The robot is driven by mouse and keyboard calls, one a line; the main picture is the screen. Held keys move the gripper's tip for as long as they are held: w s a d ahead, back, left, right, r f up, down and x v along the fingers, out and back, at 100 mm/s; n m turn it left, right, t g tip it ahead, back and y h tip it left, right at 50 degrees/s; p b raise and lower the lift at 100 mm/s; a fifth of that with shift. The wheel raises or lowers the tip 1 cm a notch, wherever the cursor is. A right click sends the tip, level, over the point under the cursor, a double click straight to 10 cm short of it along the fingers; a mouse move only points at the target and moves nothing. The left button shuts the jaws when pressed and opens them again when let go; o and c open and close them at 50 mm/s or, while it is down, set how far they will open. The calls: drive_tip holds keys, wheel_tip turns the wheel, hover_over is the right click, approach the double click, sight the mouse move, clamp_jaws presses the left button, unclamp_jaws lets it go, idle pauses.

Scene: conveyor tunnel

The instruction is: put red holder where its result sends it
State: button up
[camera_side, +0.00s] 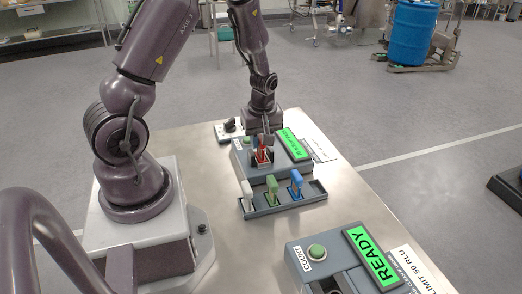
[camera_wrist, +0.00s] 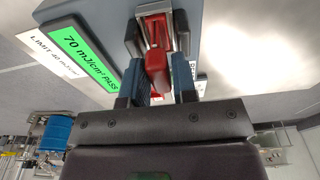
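The red holder (camera_side: 262,156) stands in the slot of the rear grey meter (camera_side: 240,160). My gripper (camera_side: 265,143) is directly above it, fingers pointing down. In the wrist view the red holder (camera_wrist: 157,68) lies between the two fingers of my gripper (camera_wrist: 161,85), one on each side; I cannot tell whether both touch it. The meter's green display (camera_wrist: 85,55) reads 70 mJ/cm² PASS. A white card (camera_wrist: 55,55) beside it reads LIMIT 40 mJ/cm². A grey rack (camera_side: 285,202) in front of the meter holds a white, a green and a blue holder.
A second grey device (camera_side: 330,265) at the front has a green READY display (camera_side: 373,258), a COUNT button (camera_side: 317,252) and a LIMIT 50 RLU card. A small tray with a dark item (camera_side: 229,128) sits behind the meter. Bare tabletop (camera_side: 235,240) lies left of the front device.

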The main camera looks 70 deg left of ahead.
sight(260, 136)
clamp_jaws()
drive_tip(key=shift+c, duration=1.3)
unclamp_jaws()
clamp_jaws()
drive_tip(key=shift+r, duration=0.2)
drive_tip(key=shift+r, duration=1.3)
drive_tip(key=shift+r, duration=0.1)
drive_tip(key=shift+r, duration=1.7)
